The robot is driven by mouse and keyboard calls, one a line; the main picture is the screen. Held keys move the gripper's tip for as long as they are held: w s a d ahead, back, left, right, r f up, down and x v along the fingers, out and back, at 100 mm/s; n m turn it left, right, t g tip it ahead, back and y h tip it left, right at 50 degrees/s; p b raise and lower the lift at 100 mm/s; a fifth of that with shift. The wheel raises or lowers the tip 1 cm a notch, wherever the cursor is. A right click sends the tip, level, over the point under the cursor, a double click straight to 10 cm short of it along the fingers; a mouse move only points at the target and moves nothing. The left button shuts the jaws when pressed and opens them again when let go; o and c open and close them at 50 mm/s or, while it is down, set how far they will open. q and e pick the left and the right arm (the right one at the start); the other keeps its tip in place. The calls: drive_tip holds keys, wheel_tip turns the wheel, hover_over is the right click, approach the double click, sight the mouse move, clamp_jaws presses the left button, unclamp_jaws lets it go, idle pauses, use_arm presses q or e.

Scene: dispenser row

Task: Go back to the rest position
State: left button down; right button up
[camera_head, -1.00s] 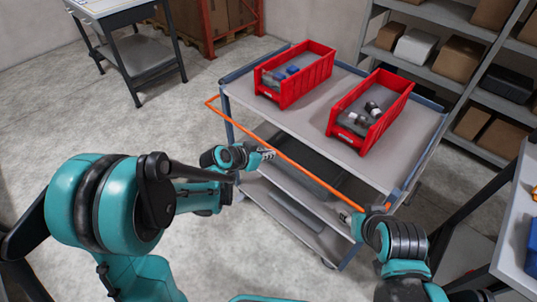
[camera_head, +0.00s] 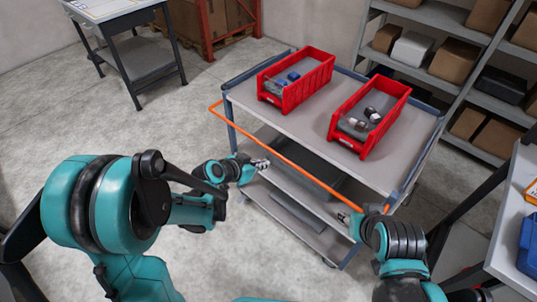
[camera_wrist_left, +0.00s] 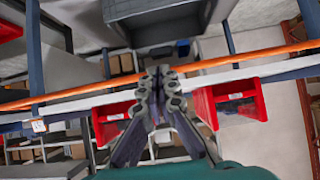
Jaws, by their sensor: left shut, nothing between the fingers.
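My left gripper (camera_head: 262,165) is shut and empty. It hangs in front of the cart's orange handle bar, on its left part, apart from the red bins. In the left wrist view its fingers (camera_wrist_left: 160,75) meet with nothing between them. My right gripper (camera_head: 345,217) is low at the right part of the cart's front, near the orange bar. It is small and partly hidden by its own wrist, so I cannot tell whether it is open or shut.
A grey cart (camera_head: 285,122) with an orange handle bar (camera_head: 300,170) stands close ahead. It carries a left red bin (camera_head: 310,82) and a right red bin (camera_head: 385,122), both holding small parts. Shelving (camera_head: 440,75) stands behind right, a table (camera_head: 515,225) at right. Floor at left is clear.

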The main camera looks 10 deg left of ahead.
use_arm(q)
drive_tip(key=s+a+f, duration=0.2)
drive_tip(key=s+f, duration=0.1)
drive_tip(key=shift+s+a, duration=0.25)
drive_tip(key=s+a+r+n+y, duration=0.3)
drive_tip(key=s+r, duration=0.2)
drive_tip(key=s, duration=0.3)
drive_tip(key=s+a+r+n+g+y, duration=0.1)
drive_tip(key=s+a+r+n+y, duration=0.2)
drive_tip(key=s+r, duration=0.3)
drive_tip(key=s+a+n, duration=0.1)
drive_tip(key=s, duration=0.2)
drive_tip(key=shift+g, duration=0.3)
